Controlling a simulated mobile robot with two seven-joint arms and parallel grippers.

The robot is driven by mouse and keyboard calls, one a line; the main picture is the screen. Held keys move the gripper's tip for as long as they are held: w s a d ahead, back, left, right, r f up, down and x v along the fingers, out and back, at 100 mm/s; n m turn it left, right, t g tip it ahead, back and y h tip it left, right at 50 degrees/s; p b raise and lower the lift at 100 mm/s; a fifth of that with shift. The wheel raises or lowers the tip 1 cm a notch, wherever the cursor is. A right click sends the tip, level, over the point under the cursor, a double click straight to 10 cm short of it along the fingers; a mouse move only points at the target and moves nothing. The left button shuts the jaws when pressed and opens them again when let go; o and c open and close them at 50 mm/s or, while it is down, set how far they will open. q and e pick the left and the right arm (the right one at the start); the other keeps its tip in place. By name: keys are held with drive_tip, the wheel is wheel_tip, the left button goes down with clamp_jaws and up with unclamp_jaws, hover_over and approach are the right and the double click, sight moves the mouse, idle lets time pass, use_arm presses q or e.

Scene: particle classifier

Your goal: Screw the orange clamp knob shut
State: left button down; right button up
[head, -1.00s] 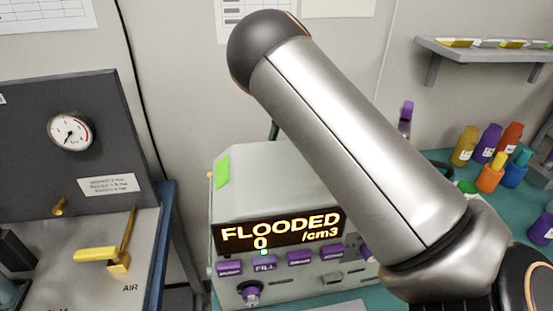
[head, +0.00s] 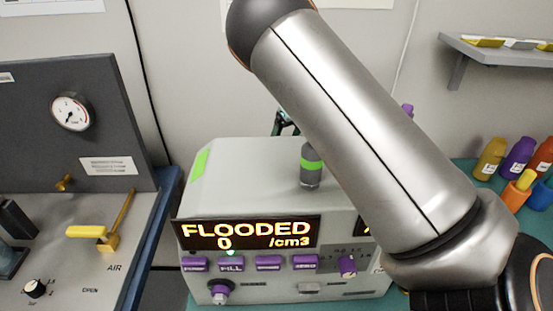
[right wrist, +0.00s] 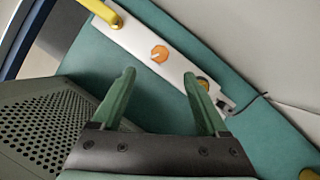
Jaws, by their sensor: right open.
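The orange clamp knob (right wrist: 159,54) shows in the right wrist view, on a pale flat bar lying over a green surface. It has a light mark across its face. My right gripper (right wrist: 158,74) has its two green fingers spread apart and nothing between them. The knob appears just beyond the fingertips, roughly centred between them; I cannot tell the gap in depth. In the head view my right arm crosses from the lower right to the top, and I do not make out the knob there. My left gripper is in neither view.
A grey instrument (head: 250,160) with a lit "FLOODED 0 /cm3" display (head: 249,232) stands below my arm. A yellow handle (right wrist: 97,10) and a perforated grey box (right wrist: 45,125) lie near the gripper. Coloured bottles (head: 518,158) stand at right, below a shelf (head: 490,47).

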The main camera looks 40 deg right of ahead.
drive_tip(key=p+x, duration=0.1)
drive_tip(key=x, duration=1)
drive_tip(key=shift+c, duration=0.3)
clamp_jaws()
